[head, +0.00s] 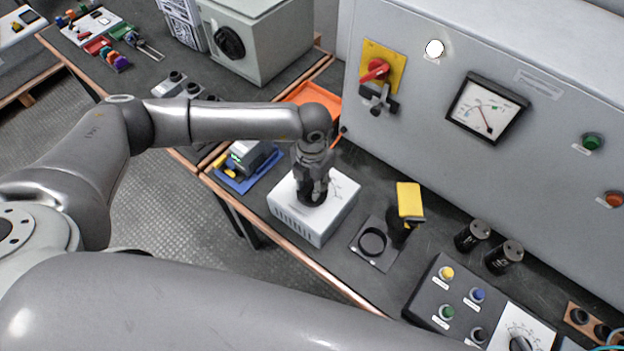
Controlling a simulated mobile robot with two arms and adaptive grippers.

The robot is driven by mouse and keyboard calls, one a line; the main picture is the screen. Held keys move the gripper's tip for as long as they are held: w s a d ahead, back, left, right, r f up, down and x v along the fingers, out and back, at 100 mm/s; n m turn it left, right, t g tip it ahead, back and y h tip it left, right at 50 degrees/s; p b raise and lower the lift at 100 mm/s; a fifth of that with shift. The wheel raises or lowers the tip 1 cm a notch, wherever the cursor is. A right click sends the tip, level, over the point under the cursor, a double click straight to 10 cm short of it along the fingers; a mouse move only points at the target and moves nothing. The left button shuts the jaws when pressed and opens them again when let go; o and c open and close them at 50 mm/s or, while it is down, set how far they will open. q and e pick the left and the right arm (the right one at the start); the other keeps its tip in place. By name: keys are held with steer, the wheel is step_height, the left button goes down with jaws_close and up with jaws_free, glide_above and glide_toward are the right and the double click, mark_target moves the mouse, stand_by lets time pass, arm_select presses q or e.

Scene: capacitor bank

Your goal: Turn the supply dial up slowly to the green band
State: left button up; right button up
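The supply is a white vented box (293,228) on the dark bench, with a black dial (313,197) and scale marks on its top. My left gripper (312,187) points down onto this dial from above. Its fingers appear closed around the dial and hide most of it, so its setting cannot be read. A square meter (487,109) is on the grey cabinet front. My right gripper is not in view.
The grey cabinet (440,160) stands behind the bench with a red rotary switch (375,70). A yellow-topped black tool (408,208), a black plate with a ring (373,243), black capacitors (504,256) and a button box (446,305) stand right of the supply. A blue tray (236,181) is left.

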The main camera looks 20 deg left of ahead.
arm_select(q)
steer(key=shift+d+f, duration=0.1)
steer(key=shift+f, duration=0.25)
jaws_close()
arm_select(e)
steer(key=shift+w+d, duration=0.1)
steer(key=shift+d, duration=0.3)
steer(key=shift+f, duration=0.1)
arm_select(q)
steer(key=m+b, duration=0.2)
steer(key=b, duration=0.1)
steer(key=shift+f+m, duration=0.2)
steer(key=shift+m, duration=0.2)
steer(key=shift+m+b, duration=0.9)
steer(key=shift+b, duration=0.35)
steer(key=shift+r+m+b, duration=0.2)
steer(key=shift+m+b, duration=0.4)
steer(key=shift+m, duration=0.1)
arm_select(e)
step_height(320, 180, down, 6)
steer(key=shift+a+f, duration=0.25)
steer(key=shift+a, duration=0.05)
arm_select(q)
steer(key=shift+r, duration=0.1)
